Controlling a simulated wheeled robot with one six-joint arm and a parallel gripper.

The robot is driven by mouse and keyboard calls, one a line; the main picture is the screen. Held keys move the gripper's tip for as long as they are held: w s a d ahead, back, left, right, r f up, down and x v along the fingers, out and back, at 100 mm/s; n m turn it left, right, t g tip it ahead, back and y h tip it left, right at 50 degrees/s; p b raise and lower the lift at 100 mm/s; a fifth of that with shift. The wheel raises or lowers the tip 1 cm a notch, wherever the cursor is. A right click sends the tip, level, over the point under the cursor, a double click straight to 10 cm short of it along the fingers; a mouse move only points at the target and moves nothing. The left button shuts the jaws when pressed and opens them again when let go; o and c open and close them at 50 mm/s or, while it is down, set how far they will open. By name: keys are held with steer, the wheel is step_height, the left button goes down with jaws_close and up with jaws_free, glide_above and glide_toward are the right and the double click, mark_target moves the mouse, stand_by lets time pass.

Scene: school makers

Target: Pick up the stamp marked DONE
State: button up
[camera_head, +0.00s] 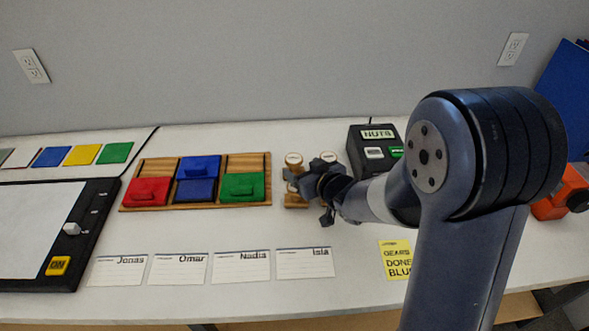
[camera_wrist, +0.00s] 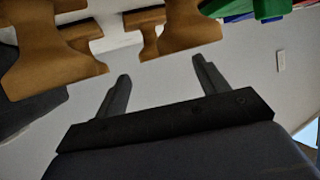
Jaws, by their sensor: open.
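Several wooden stamps with round pale tops stand together near the back of the table. In the head view one top (camera_head: 293,159) shows at the left and another (camera_head: 327,157) at the right; their markings are too small to read, so I cannot tell which is DONE. My gripper (camera_head: 307,189) is in front of them and hides part of the group. In the wrist view my gripper (camera_wrist: 161,72) is open and empty. A large wooden stamp (camera_wrist: 48,50) is at the upper left, another (camera_wrist: 187,27) is above the fingers, and smaller ones show behind.
A dark NUTS box (camera_head: 362,150) stands right of the stamps. A wooden tray (camera_head: 226,163) with red, blue and green blocks lies left. Name cards (camera_head: 304,263) and a yellow note (camera_head: 394,262) reading GEARS, DONE, BLU lie in front. An orange thing (camera_head: 556,200) is far right.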

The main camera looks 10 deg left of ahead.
mark_target(295, 160)
steer(key=shift+w, duration=0.4)
steer(key=shift+w+a+f, duration=0.2)
steer(key=shift+w+a, duration=0.05)
steer(key=shift+w, duration=0.1)
steer(key=shift+x, duration=2)
steer(key=shift+d, duration=0.1)
steer(key=shift+c, duration=0.6)
steer(key=c, duration=1)
steer(key=shift+o, duration=0.2)
